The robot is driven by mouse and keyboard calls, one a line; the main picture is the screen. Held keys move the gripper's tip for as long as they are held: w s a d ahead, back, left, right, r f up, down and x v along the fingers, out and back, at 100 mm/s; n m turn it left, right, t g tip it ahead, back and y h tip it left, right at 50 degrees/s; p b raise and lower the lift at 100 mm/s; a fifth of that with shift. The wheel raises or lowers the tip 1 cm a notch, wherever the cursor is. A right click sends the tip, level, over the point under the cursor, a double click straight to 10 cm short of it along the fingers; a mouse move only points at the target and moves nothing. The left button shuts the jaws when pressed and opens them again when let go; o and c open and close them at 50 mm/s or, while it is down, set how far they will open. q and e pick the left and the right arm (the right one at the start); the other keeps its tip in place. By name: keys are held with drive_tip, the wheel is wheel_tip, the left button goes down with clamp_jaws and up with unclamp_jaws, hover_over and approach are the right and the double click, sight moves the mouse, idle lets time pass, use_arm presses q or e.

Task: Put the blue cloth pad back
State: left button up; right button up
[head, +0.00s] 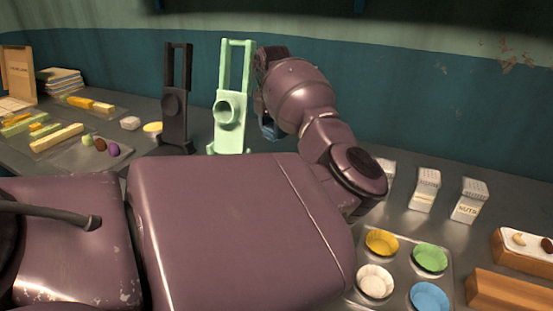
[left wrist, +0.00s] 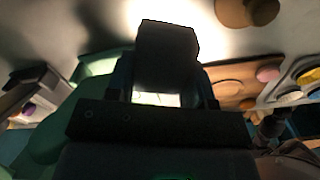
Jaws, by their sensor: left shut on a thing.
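My left arm reaches across the head view from the left and bends back towards the wall. Its gripper (head: 267,122) is behind the arm's wrist, beside the mint green stand (head: 232,135), and mostly hidden. A small dark blue piece, which looks like the blue cloth pad (head: 271,131), shows at the gripper, low beside the stand. The gripper is shut on it. In the left wrist view a dark block (left wrist: 167,55) stands between the fingers, too dark to tell its colour. My right gripper is not in view.
A black stand (head: 176,105) is left of the green one. Right of the arm are white cartons (head: 425,190) and a tray (head: 398,236) of coloured cups. Left are yellow bars (head: 57,138) and a wooden box (head: 18,72). The wall (head: 420,90) is close behind.

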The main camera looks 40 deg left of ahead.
use_arm(q)
wheel_tip(320, 180, down, 3)
drive_tip(key=shift+f, duration=0.3)
wheel_tip(320, 180, down, 6)
drive_tip(key=shift+r+b, duration=0.2)
drive_tip(key=shift+b, duration=0.7)
drive_tip(key=shift+r, duration=0.1)
drive_tip(key=o, duration=0.9)
